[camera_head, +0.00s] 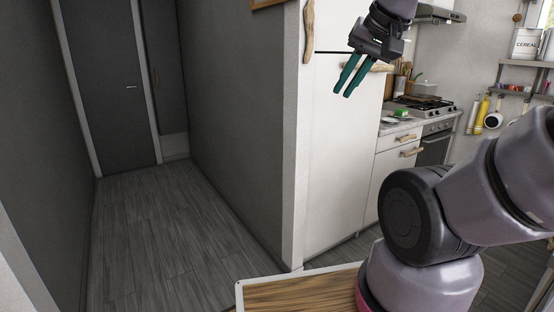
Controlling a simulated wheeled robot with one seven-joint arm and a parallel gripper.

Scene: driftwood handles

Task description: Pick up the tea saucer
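I see no tea saucer in this view. My gripper (343,93) is raised at the upper middle, in front of the white fridge-like cabinet (335,150). Its two teal fingers point down and to the left with a gap between them, and nothing is held. My arm hides part of the right side of the view.
A wooden surface (290,294) with a pale edge lies at the bottom. A counter (398,132) with a green item (400,114) and a stove (428,104) stand behind at right. A grey wall divides the kitchen from an empty hallway floor (165,235) and dark door (105,90).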

